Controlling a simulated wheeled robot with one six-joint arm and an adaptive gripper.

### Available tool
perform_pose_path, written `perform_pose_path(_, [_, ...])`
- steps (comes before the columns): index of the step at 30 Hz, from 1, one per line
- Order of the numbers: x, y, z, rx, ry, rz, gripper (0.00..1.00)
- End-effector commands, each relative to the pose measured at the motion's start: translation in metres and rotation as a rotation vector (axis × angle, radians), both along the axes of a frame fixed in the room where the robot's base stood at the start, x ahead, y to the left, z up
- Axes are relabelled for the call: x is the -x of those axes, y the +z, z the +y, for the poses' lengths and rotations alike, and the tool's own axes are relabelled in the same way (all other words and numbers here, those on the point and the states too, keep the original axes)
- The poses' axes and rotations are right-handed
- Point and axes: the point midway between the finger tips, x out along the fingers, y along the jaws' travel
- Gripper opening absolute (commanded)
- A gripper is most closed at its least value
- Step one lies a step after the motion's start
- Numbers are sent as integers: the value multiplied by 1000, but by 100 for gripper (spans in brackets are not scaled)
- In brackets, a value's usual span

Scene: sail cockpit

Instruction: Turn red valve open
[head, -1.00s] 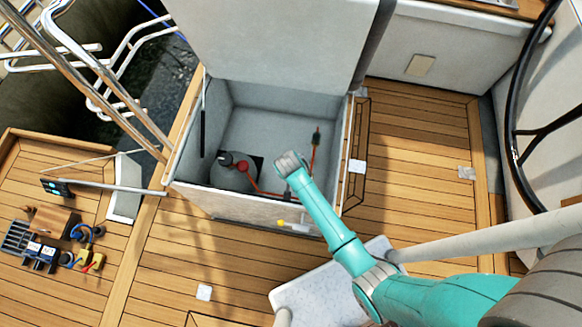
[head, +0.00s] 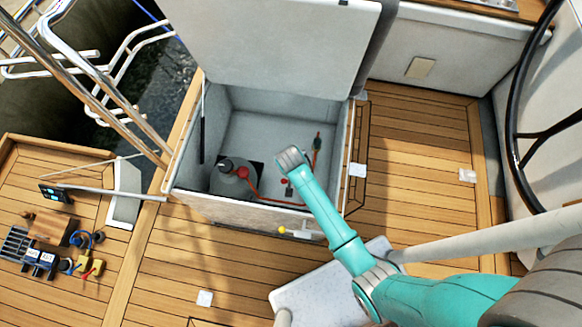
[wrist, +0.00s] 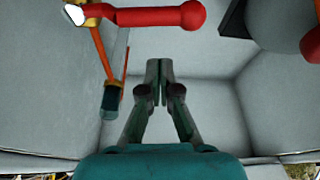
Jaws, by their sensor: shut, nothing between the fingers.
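The red valve shows in the wrist view as a red lever (wrist: 155,17) with a rounded end, lying across the top left. Its left end meets an orange pipe (wrist: 100,48) that runs down to a dark cylinder (wrist: 111,98). My gripper (wrist: 165,68) is shut and empty, below the lever in the picture and apart from it. In the head view my gripper (head: 291,158) is over the open locker (head: 262,120), with its fingertips hidden by the wrist. Small red parts show near it there; I cannot tell which is the lever.
A grey bottle (head: 228,184) with a red knob (head: 243,171) stands left inside the locker, a red hose running from it. The raised lid (head: 270,40) is behind. A yellow knob (head: 281,229) is on the locker front.

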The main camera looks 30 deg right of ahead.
Motion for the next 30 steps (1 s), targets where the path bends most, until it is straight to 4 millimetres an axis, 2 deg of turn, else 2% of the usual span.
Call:
perform_pose_path(6, [9,36,6,0,1,-4,0])
perform_pose_path(12, [16,61,10,0,2,-3,0])
perform_pose_path(18, [19,70,11,0,0,-1,0])
perform_pose_path(30, [19,71,8,-8,-5,22,0])
